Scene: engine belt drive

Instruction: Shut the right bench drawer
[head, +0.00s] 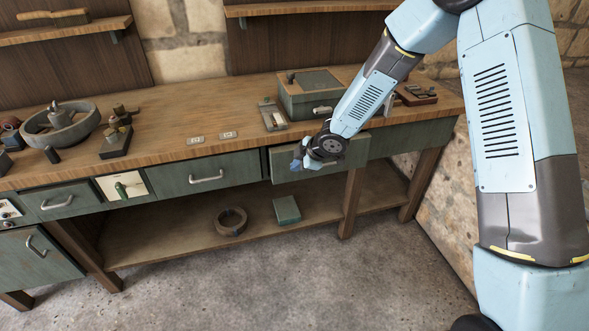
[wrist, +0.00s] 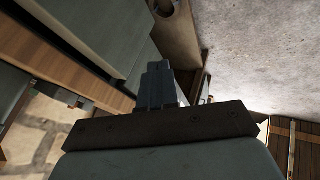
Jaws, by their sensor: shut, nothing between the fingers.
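The right bench drawer (head: 346,157) has a grey-green front that stands out from the bench face, so it is partly open. Its handle is hidden behind my gripper. My gripper (head: 297,161) is in front of the left part of that drawer front, fingers pointing left in the head view. In the wrist view my gripper (wrist: 158,82) has its fingers together with nothing between them. A grey-green panel (wrist: 100,35), likely the drawer front, lies beside them at upper left. I cannot tell whether they touch it.
The left drawer (head: 205,178) is flush with the bench. A grey-green box (head: 308,95) and a small tray (head: 272,115) sit on the wooden benchtop (head: 215,110) above. A ring (head: 231,221) and a green box (head: 287,210) lie on the lower shelf. The floor in front is clear.

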